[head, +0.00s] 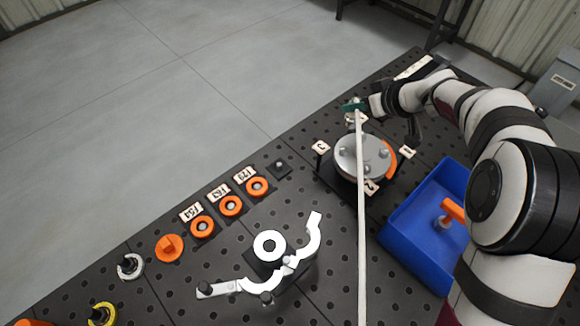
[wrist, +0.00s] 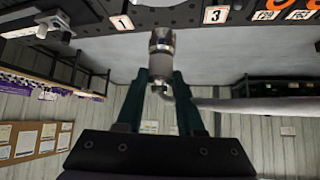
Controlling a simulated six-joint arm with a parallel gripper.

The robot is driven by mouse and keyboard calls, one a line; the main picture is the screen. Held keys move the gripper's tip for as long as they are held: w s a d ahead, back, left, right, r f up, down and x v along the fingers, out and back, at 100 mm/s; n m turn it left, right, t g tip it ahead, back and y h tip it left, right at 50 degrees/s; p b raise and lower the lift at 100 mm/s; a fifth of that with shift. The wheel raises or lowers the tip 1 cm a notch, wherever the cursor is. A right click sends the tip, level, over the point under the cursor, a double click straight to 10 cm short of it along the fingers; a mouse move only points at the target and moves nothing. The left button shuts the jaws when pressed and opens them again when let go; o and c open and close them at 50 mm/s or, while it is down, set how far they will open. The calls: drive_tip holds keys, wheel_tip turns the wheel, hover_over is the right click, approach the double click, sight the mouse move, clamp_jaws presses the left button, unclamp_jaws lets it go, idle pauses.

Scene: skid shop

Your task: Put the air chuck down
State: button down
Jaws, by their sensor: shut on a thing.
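My gripper (head: 356,107), with dark green fingers, is shut on the air chuck near the far end of the table. The air chuck (wrist: 161,42) is a small metal fitting; in the wrist view it sticks out beyond the fingertips (wrist: 161,76). In the head view only a small metallic bit of it (head: 350,119) shows by the fingers. A long white hose (head: 361,220) runs from the gripper down the picture, passing in front of the round metal plate (head: 350,150). Whether the chuck touches anything is not clear.
The plate stands among numbered tags near the gripper. A blue bin (head: 392,238) with an orange-handled tool (head: 452,211) is at right. Several orange rings (head: 257,187) line the left side. A white curved tool (head: 305,240) lies in front. Bare perforated tabletop (head: 325,210) shows between them.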

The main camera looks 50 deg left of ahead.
drive_tip(key=s+a+r+n+g, duration=0.2)
drive_tip(key=s+a+n+g, duration=0.35)
drive_tip(key=s+a, duration=0.65)
drive_tip(key=shift+n+t, duration=0.25)
drive_tip(key=shift+t, duration=0.1)
drive_tip(key=f, duration=0.5)
drive_tip(key=s+d+f, duration=0.1)
drive_tip(key=f, duration=0.4)
drive_tip(key=d+f, duration=0.1)
drive_tip(key=f, duration=0.4)
drive_tip(key=shift+s+f, duration=0.2)
drive_tip(key=shift+s, duration=0.2)
drive_tip(key=shift+f, duration=0.6)
drive_tip(key=c, duration=0.5)
unclamp_jaws()
